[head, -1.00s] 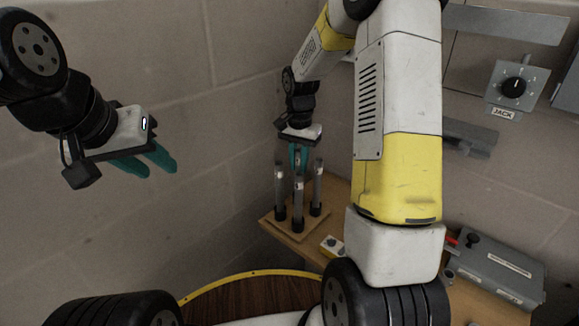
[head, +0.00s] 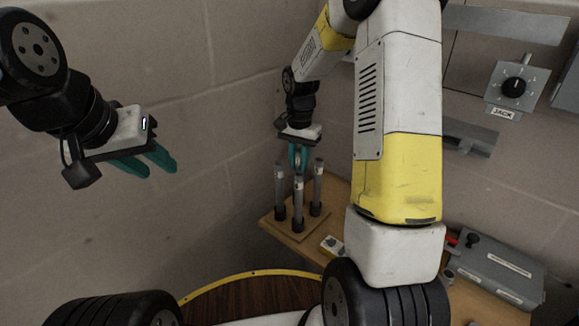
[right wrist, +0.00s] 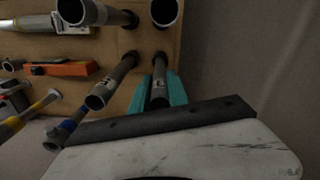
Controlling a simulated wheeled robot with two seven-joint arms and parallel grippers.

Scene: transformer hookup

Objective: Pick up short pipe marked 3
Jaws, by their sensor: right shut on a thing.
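Several grey short pipes stand upright in black sockets on a wooden stand (head: 301,234), at the middle of the head view. They include a left pipe (head: 280,192), a front pipe (head: 298,203) and a right pipe (head: 318,188). My right gripper (head: 298,172) reaches down among their tops. In the right wrist view its teal fingers close around a grey pipe (right wrist: 160,92), still over the stand. The number on that pipe is not readable. A neighbouring pipe (right wrist: 107,88) bears a small label. My left gripper (head: 157,170) hangs at the left, fingers apart and empty.
A grey control box (head: 495,268) is on the bench at the right. A small box with buttons (head: 332,244) lies near the stand. In the right wrist view, an orange tool (right wrist: 70,69) lies beyond the pipes.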

